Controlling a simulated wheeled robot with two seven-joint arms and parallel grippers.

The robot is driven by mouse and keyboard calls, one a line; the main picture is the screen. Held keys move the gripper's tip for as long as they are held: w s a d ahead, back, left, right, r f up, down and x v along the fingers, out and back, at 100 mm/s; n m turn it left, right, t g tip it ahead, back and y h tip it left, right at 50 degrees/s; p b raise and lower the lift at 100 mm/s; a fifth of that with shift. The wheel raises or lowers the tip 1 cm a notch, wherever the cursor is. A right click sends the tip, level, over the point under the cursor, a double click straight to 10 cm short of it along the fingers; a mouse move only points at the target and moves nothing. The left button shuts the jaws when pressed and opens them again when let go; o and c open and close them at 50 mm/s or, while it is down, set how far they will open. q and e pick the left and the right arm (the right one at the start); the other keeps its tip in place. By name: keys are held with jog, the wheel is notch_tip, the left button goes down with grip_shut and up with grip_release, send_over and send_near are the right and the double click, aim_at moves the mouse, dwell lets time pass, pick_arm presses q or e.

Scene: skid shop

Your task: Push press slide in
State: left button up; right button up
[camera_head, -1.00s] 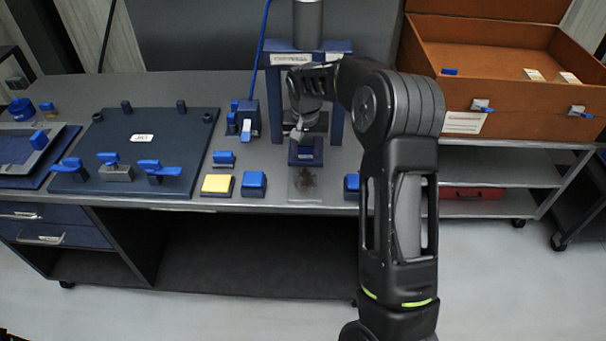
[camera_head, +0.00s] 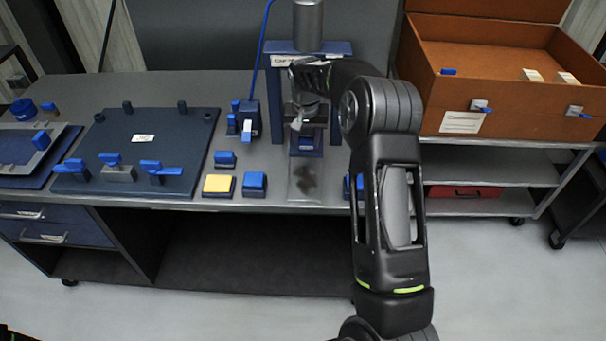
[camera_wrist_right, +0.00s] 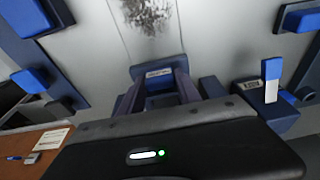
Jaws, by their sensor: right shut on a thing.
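The blue press (camera_head: 277,95) stands at the back of the bench, with a grey cylinder on top. Its slide (camera_head: 306,143), a dark blue block with a small label, sits low between the press's posts. The slide's labelled block also shows in the right wrist view (camera_wrist_right: 158,72). My right gripper (camera_head: 300,124) reaches in at the front of the press and is shut on the slide; the fingers partly hide it. The dark gripper body fills the bottom of the wrist view. My left gripper is not in view.
A clear strip with a dark patch (camera_head: 305,182) lies in front of the press. Left of it are a yellow button (camera_head: 218,185), blue blocks (camera_head: 254,183) and a dark clamp plate (camera_head: 140,160). An orange case (camera_head: 505,110) stands open at right.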

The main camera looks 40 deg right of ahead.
jog(key=shift+w+d, duration=0.35)
jog(key=shift+w, duration=0.1)
jog(key=shift+w+d+p, duration=0.3)
jog(key=shift+w, duration=0.1)
jog(key=o, duration=1.1)
jog(key=shift+r+p, duration=1.35)
jog(key=shift+r, duration=0.95)
jog(key=shift+r, duration=0.1)
